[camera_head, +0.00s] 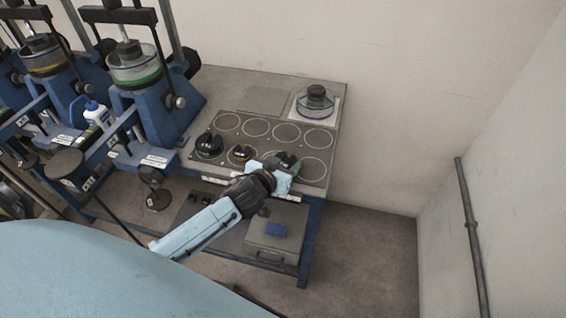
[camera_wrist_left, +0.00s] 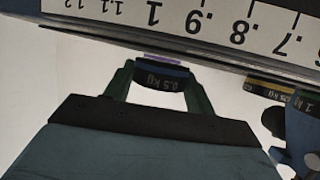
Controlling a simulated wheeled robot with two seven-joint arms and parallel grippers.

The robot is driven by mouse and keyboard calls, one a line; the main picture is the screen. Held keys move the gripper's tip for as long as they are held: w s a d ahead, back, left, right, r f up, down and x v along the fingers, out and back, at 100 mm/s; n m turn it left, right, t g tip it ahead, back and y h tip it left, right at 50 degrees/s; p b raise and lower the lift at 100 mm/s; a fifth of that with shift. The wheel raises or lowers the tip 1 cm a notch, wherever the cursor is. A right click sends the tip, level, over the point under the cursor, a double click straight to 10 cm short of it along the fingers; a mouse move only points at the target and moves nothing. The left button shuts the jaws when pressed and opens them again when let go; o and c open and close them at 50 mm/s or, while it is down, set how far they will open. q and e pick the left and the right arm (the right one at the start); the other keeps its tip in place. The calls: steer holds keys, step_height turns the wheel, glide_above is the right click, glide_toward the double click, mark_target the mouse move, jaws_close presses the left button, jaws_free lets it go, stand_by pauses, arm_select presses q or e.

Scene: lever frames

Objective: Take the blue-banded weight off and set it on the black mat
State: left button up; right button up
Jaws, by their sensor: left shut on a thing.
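The black mat (camera_head: 229,170) with pale ring outlines lies on the table. My left gripper (camera_head: 284,164) is over its front right part. In the left wrist view my left gripper (camera_wrist_left: 160,86) is shut on a small dark weight (camera_wrist_left: 160,80) marked 0.5 kg. Its band looks bluish purple, so I take it as the blue-banded weight. The picture is upside down there, and the weight is close to the edge of a numbered scale. I cannot tell whether it touches the mat. In the head view the gripper mostly hides it. My right gripper is not in view.
A large black weight (camera_head: 209,144) and a smaller banded weight (camera_head: 241,153) stand on the mat left of my gripper. A black-topped round object (camera_head: 315,100) sits on a pale plate behind. Blue lever frames (camera_head: 150,110) fill the left. The mat's back rings are empty.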

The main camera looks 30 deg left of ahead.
arm_select(q)
steer(key=shift+f+b, duration=0.3)
steer(key=shift+f, duration=0.05)
stand_by(0.6)
steer(key=o, duration=1.1)
steer(key=shift+o, duration=0.5)
steer(key=shift+f, duration=0.15)
steer(key=shift+s, duration=0.15)
